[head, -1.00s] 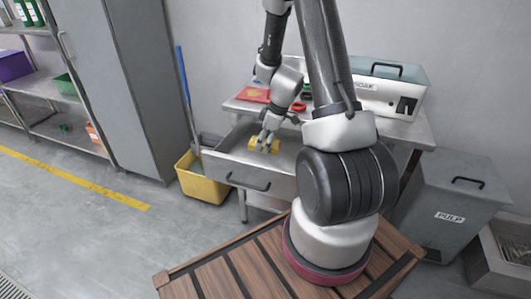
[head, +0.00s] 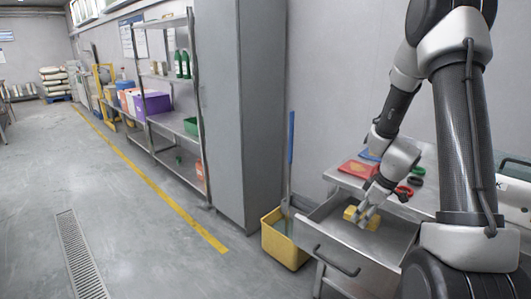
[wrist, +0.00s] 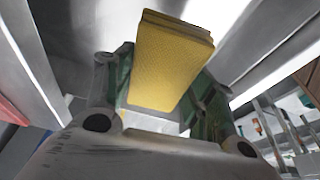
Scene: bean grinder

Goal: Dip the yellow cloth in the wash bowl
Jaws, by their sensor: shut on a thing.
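The yellow cloth (head: 361,217) is a folded, block-like pad at the open drawer (head: 345,240) of the metal table. My gripper (head: 368,208) is shut on it. In the wrist view the yellow cloth (wrist: 172,62) stands between the two fingers of my gripper (wrist: 160,110), with metal drawer walls around it. I cannot tell whether the cloth touches the drawer floor. I see no thing that is clearly the wash bowl.
A yellow bucket (head: 284,243) with a blue-handled tool stands left of the drawer. A red item (head: 357,169) and red rings (head: 403,193) lie on the tabletop. A tall grey cabinet (head: 240,110) and metal shelves (head: 172,120) stand to the left.

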